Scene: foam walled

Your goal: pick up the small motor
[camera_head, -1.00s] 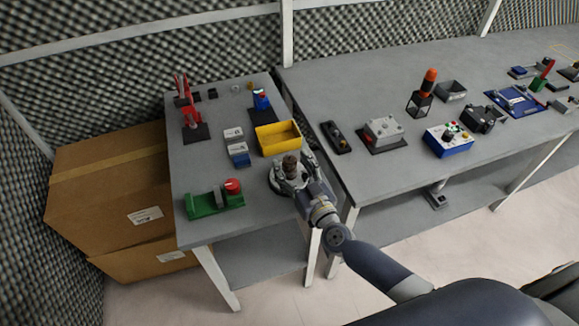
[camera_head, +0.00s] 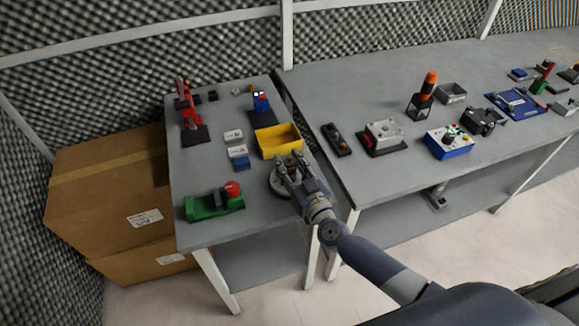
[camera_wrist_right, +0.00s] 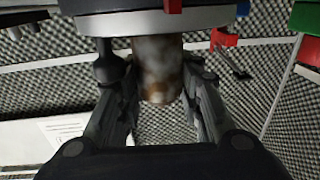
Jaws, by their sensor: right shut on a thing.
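The small motor shows in the right wrist view as a rusty brown cylinder (camera_wrist_right: 158,62) between the two dark fingers of my right gripper (camera_wrist_right: 157,82). My right gripper also shows in the head view (camera_head: 290,160), shut on the motor above a round grey base (camera_head: 277,187). There the fingers hide most of the motor. In the wrist view, the picture is upside down and the round base (camera_wrist_right: 150,20) lies right behind the motor's end; I cannot tell whether they touch. My left gripper is not in view.
A yellow bin (camera_head: 278,139) stands just behind my right gripper. A second table (camera_head: 390,180) with several devices is to the right.

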